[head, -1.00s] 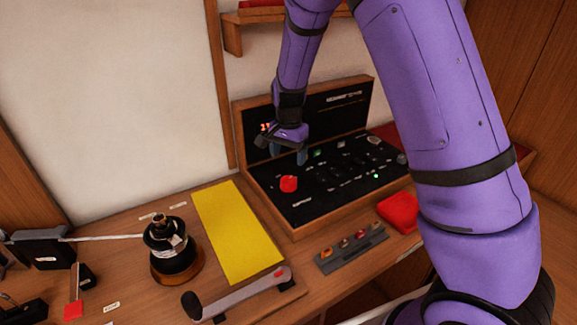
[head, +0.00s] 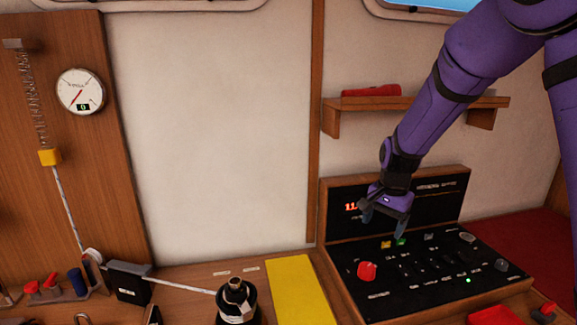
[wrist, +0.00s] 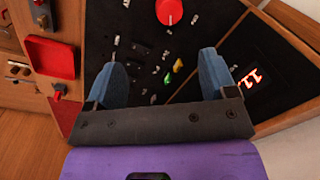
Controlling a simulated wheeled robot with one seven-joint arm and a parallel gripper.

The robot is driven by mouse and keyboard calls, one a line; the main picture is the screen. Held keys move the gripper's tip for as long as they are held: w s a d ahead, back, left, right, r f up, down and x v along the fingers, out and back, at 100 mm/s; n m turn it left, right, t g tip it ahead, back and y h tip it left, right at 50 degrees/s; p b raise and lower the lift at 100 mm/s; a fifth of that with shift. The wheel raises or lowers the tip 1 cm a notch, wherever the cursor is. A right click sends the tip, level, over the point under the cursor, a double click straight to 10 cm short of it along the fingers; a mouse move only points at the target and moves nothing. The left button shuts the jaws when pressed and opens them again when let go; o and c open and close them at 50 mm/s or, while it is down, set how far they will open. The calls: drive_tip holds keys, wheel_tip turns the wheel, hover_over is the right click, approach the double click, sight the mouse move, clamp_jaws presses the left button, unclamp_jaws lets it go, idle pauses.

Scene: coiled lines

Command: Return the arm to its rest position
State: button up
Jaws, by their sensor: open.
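My gripper (head: 384,218) is at the end of my purple arm, above the back part of a black control panel (head: 410,290) in a wooden case. In the wrist view my gripper (wrist: 158,75) shows two blue fingers spread apart with nothing between them. The panel lies beneath the fingers, with a red knob (wrist: 169,11), a green light (wrist: 167,78) and a yellow one (wrist: 178,65). The red knob also shows in the head view (head: 367,271), left of and below my gripper. My gripper appears apart from the panel.
The upright back of the case has a red digital display (head: 351,207) close to my gripper. A yellow sheet (head: 298,290) and a black winch (head: 236,302) are to the left. A gauge (head: 80,92) hangs on the wall.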

drive_tip(key=s+d+r+n+t+y, duration=0.1)
drive_tip(key=s+d+r+n, duration=0.1)
drive_tip(key=s+r, duration=0.7)
drive_tip(key=s+d+r+n+t, duration=0.2)
drive_tip(key=s+r, duration=0.3)
drive_tip(key=s, duration=0.5)
drive_tip(key=s+d+r+n+t+h, duration=0.1)
drive_tip(key=s+r+n, duration=0.3)
drive_tip(key=s, duration=0.7)
drive_tip(key=shift+d+r+n+t+h, duration=0.3)
drive_tip(key=shift+d+r+t, duration=0.1)
drive_tip(key=shift+c, duration=0.2)
idle(1.6)
